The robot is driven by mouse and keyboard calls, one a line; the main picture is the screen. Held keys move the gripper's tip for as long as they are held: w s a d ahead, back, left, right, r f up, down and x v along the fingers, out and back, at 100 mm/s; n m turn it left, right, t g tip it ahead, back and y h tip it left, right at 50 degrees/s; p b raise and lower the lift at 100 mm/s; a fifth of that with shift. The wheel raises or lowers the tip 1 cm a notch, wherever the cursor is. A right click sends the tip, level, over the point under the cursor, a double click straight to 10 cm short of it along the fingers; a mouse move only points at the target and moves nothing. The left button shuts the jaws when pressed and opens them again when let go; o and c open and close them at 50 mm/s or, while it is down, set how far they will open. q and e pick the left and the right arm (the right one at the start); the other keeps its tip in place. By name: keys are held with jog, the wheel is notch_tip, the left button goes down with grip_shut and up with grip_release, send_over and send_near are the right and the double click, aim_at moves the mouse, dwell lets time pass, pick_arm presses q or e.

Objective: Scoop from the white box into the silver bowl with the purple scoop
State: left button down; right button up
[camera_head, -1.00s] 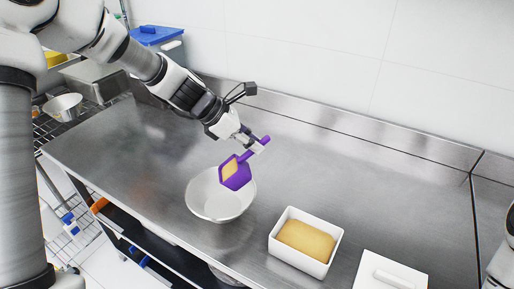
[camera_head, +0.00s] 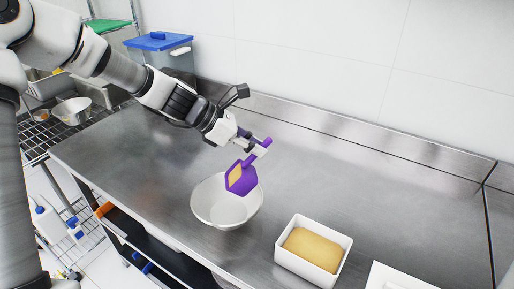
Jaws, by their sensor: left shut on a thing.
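My left gripper (camera_head: 254,147) is shut on the handle of the purple scoop (camera_head: 243,182). The scoop is held above the back right part of the silver bowl (camera_head: 209,207) and carries some tan contents. The bowl stands on the steel table, and the part of its inside that shows looks empty. The white box (camera_head: 284,262) stands to the right of the bowl, open, with tan material (camera_head: 313,249) in it. My right gripper is not in view.
A white lid (camera_head: 392,279) lies at the bottom right, cut by the frame edge. A blue-lidded bin (camera_head: 160,50) stands at the back left. Another metal bowl (camera_head: 72,110) sits on a wire rack at the left. The steel table (camera_head: 380,190) is clear at the back right.

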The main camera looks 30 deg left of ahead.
pick_arm(q)
jog(key=shift+d, duration=0.1)
jog(key=shift+s+a+f+h+b, duration=0.15)
jog(key=shift+a+h+b, duration=0.15)
jog(key=shift+b, duration=0.2)
jog(key=shift+s+a+t, duration=0.15)
jog(key=shift+t, duration=0.15)
jog(key=shift+s+a+r+h, duration=0.15)
jog(key=shift+a+r+h, duration=0.1)
jog(key=shift+r+h, duration=0.05)
jog(key=shift+d, duration=0.15)
jog(key=shift+s+a+t+h+b, duration=0.2)
jog(key=shift+a+t+h+b, duration=0.15)
jog(key=shift+b, duration=0.3)
jog(key=shift+s+a+r+t+h, duration=0.1)
jog(key=shift+s+a+t+h, duration=0.15)
jog(key=shift+a, duration=0.2)
jog(key=shift+d, duration=0.1)
